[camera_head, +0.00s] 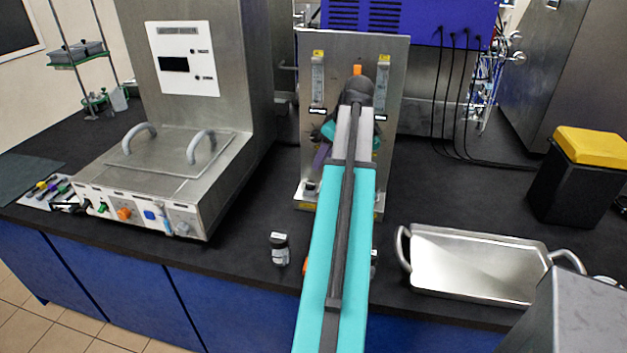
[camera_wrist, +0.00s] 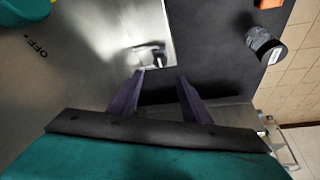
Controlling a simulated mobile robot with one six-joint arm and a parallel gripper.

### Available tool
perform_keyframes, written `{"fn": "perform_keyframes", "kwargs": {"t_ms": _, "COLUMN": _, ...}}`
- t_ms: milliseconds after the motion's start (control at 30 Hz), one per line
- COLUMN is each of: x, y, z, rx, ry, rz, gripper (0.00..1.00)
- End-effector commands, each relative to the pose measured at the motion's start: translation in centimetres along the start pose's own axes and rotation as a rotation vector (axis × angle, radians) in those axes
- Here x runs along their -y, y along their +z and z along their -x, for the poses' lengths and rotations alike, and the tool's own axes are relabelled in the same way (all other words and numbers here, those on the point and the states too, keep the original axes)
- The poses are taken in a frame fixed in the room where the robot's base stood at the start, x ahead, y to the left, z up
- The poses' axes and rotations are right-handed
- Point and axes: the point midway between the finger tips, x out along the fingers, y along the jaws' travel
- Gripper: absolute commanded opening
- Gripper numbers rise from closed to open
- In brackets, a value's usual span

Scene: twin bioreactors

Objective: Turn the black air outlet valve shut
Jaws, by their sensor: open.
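The upright metal panel (camera_head: 393,85) with two flow meters stands behind my arm in the head view. In the wrist view its plate (camera_wrist: 90,75) fills the left and carries an "OFF" mark. A small dark fitting (camera_wrist: 157,58), possibly the black air outlet valve, sits near the plate's corner, just beyond my fingertips. I cannot tell its handle position. My gripper (camera_wrist: 160,77) is open, its two purple fingers apart with nothing between them. In the head view the gripper (camera_head: 321,155) is partly hidden by my arm, in front of the panel's left side.
A metal tray (camera_head: 475,265) with handles lies at the right. A steel unit with a handled lid (camera_head: 165,160) stands left. A black bin with yellow lid (camera_head: 580,180) is far right.

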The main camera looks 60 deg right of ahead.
Motion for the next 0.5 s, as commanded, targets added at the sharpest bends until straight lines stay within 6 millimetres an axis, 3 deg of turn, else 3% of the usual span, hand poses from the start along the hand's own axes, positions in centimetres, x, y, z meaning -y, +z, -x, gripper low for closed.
{"fn": "perform_keyframes", "kwargs": {"t_ms": 500, "x": 0.0, "y": 0.0, "z": -5.5, "rx": 0.001, "ry": -0.001, "rz": 0.0, "gripper": 0.43}}
